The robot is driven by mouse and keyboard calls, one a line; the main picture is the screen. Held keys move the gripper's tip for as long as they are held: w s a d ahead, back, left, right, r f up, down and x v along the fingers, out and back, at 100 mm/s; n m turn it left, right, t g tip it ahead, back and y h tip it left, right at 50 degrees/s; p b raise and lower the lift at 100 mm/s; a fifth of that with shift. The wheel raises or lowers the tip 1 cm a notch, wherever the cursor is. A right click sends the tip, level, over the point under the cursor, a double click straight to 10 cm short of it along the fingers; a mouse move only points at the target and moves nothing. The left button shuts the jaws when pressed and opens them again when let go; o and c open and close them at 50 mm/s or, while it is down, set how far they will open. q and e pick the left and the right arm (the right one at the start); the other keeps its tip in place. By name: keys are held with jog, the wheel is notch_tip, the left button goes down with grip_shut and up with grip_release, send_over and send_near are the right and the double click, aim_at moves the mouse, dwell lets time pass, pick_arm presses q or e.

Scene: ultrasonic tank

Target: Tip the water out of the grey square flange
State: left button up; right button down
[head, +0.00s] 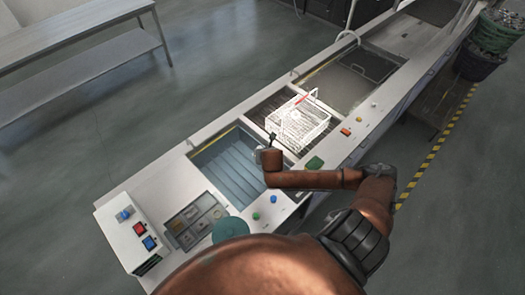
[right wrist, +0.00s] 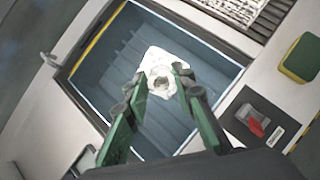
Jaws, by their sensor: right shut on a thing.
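The square flange (right wrist: 160,68) looks pale grey-white in the right wrist view, with a round hole near its middle. My right gripper (right wrist: 160,88) is shut on it, with a green finger on either side. The flange is above the blue-grey tank basin (right wrist: 110,55), apart from its walls, and looks tilted towards the camera. In the head view, my right gripper (head: 264,153) is over the right side of the same basin (head: 225,165). The flange is too small there to make out clearly, and I cannot tell whether water is in it. My left gripper is out of view.
A white wire basket (head: 300,124) stands in the neighbouring bay. A tray with compartments (head: 197,221) and a control box (head: 138,236) lie at the near left end. A bench (head: 85,45) stands apart at upper left.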

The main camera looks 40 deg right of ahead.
jog(key=shift+w+d+r+g+y+p, duration=0.15)
jog(key=shift+w+r+g+y+p, duration=0.35)
jog(key=shift+g+p, duration=0.95)
jog(key=shift+w+r+t+p, duration=0.15)
jog(key=shift+t+p, duration=0.1)
jog(key=shift+p, duration=0.4)
jog(key=shift+w+d+g, duration=0.2)
jog(key=shift+w+g, duration=0.15)
jog(key=shift+g, duration=0.35)
jog(key=shift+w+d+m+g+y, duration=0.2)
jog(key=shift+w+m+g+y, duration=0.35)
jog(key=shift+g, duration=0.55)
jog(key=shift+w+g+y, duration=0.1)
jog(key=shift+g+y, duration=0.35)
jog(key=shift+g, duration=0.25)
jog(key=shift+b, duration=0.3)
